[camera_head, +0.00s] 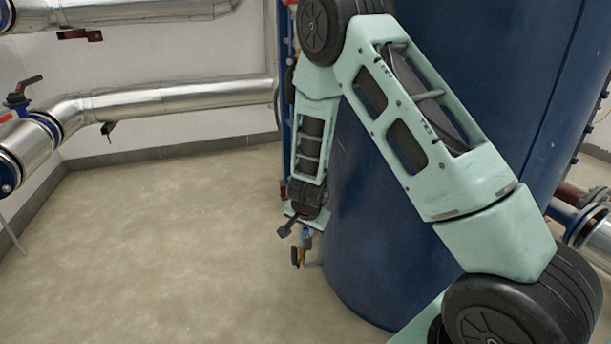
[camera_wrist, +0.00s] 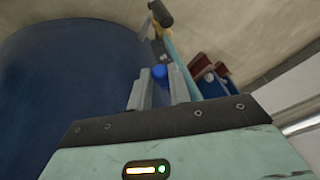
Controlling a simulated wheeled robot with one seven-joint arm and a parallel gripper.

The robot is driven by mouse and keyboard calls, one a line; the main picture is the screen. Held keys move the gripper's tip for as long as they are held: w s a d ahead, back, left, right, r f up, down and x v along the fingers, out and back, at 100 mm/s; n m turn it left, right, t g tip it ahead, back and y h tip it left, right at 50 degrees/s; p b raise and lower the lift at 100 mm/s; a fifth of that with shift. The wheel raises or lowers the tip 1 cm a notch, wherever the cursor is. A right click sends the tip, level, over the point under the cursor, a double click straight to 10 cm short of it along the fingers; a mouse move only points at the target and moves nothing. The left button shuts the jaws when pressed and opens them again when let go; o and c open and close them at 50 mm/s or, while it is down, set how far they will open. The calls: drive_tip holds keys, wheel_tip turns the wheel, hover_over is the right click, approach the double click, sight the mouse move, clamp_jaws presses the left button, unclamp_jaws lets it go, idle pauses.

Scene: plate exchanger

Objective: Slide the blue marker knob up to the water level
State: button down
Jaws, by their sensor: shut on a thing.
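The blue marker knob (camera_wrist: 159,73) shows in the wrist view between the two grey fingers of my gripper (camera_wrist: 158,86), which is shut on it. A light-blue upright strip or tube (camera_wrist: 169,42), probably the level gauge, runs just beyond the knob along the side of the dark blue tank (camera_wrist: 60,85). The tank also shows in the head view (camera_head: 375,235). I cannot make out the water level in either view.
A small brass and blue fitting (camera_head: 302,245) sits low at the tank's left side, just below my wrist. Silver pipes (camera_head: 170,100) with a blue valve (camera_head: 17,100) run along the left wall. The floor (camera_head: 150,235) left of the tank is clear.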

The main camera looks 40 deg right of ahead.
drive_tip(key=shift+r, duration=0.15)
drive_tip(key=shift+r+p, duration=2.85)
drive_tip(key=shift+p, duration=0.2)
drive_tip(key=shift+r, duration=0.1)
drive_tip(key=shift+r+p, duration=2.9)
drive_tip(key=shift+p, duration=0.15)
drive_tip(key=shift+r+p, duration=0.45)
drive_tip(key=c, duration=1.2)
unclamp_jaws()
drive_tip(key=shift+f, duration=0.1)
